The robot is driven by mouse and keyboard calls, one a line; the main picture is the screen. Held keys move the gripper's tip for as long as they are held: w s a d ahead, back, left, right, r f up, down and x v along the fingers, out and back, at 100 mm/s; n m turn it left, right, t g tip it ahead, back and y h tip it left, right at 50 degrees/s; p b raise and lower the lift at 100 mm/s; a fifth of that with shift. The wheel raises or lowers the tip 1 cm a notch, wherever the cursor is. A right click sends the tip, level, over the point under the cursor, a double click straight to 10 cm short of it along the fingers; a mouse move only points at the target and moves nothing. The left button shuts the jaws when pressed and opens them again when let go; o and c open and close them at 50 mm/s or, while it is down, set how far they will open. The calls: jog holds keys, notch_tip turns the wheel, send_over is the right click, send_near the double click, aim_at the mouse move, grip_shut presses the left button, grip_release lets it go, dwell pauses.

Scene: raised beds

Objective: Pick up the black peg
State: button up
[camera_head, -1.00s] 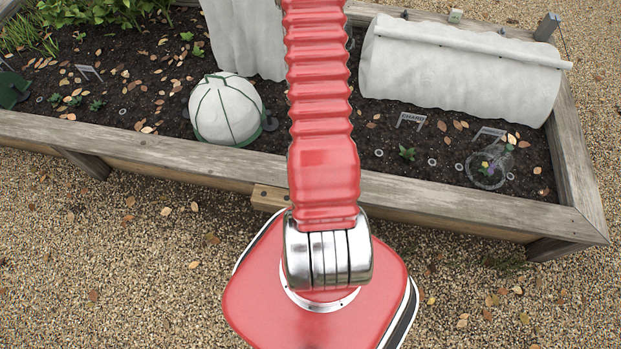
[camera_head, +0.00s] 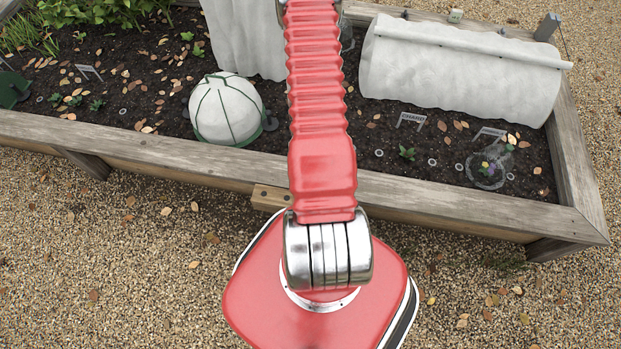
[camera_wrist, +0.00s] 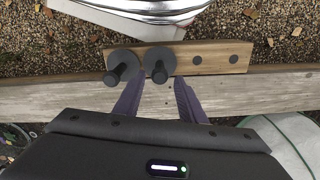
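Two black pegs with round collars stand side by side on a light wooden board in the wrist view: a left peg (camera_wrist: 118,73) and a right peg (camera_wrist: 157,72). The board (camera_wrist: 215,50) also has two dark round spots to their right. My gripper (camera_wrist: 160,84) is open, its purple fingers apart and pointing toward the board. The right peg appears between the fingertips; the left peg is just outside the left finger. Contact cannot be told. In the head view, part of the board (camera_head: 268,198) shows on the bed's front edge; my arm hides the gripper and pegs.
The bed's front rail (camera_head: 150,158) runs beneath the board. A white dome (camera_head: 226,108), a white fleece tunnel (camera_head: 455,70) and a clear cloche (camera_head: 487,170) stand in the bed. Gravel (camera_head: 120,270) lies clear in front.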

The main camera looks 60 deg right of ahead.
jog(key=shift+f, duration=1.2)
jog(key=shift+d+f, duration=0.1)
jog(key=shift+f, duration=2.5)
grip_shut()
